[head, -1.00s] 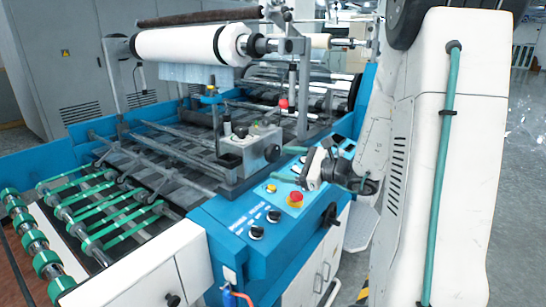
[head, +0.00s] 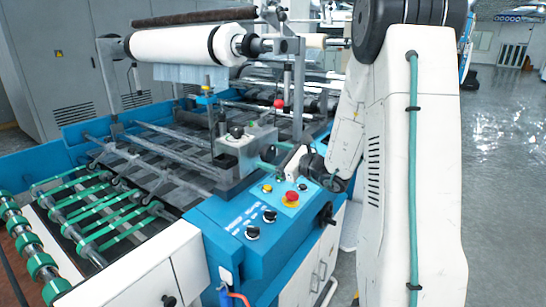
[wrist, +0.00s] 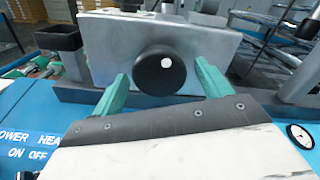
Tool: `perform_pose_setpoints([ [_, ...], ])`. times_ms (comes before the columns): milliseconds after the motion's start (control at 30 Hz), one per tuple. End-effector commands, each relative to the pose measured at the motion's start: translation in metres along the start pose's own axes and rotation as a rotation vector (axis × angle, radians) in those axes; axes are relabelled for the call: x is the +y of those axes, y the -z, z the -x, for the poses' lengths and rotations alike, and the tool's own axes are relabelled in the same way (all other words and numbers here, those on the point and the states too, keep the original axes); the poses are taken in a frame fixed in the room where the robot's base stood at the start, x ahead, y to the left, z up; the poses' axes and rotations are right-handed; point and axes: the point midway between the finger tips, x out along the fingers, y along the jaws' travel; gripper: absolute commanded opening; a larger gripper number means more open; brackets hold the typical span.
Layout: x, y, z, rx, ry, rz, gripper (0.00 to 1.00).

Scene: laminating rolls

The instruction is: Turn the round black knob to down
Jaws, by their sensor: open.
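The round black knob (wrist: 152,76) sits on the front face of a grey metal box (wrist: 103,48) in the wrist view. A white dot shows on its face, a little up and right of the middle. My gripper (wrist: 161,72) is open, with one green finger on each side of the knob and a gap on both sides. I cannot tell how deep the fingertips reach along it. In the head view my gripper (head: 267,160) is at the right side of the grey box (head: 240,152), and I cannot make out the knob there.
The blue machine panel (head: 238,215) below carries a red button (head: 291,197), small black knobs (head: 270,216) and a yellow button. Metal bars and rollers (head: 185,47) stand behind the box. A black crank wheel (head: 326,214) sticks out at the panel's right end.

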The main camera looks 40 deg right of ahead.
Motion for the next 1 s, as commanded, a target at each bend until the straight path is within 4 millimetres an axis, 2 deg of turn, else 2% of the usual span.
perform_pose_setpoints([
  [67,0.0000,0.0000,0.0002,0.000,0.000,0.000,0.77],
  [233,0.0000,0.0000,0.0004,0.000,0.000,0.000,0.33],
  [667,0.0002,0.0000,0.0007,0.000,0.000,-0.067,0.34],
  [1000,0.0011,-0.0002,0.0008,0.000,0.000,-0.325,0.34],
])
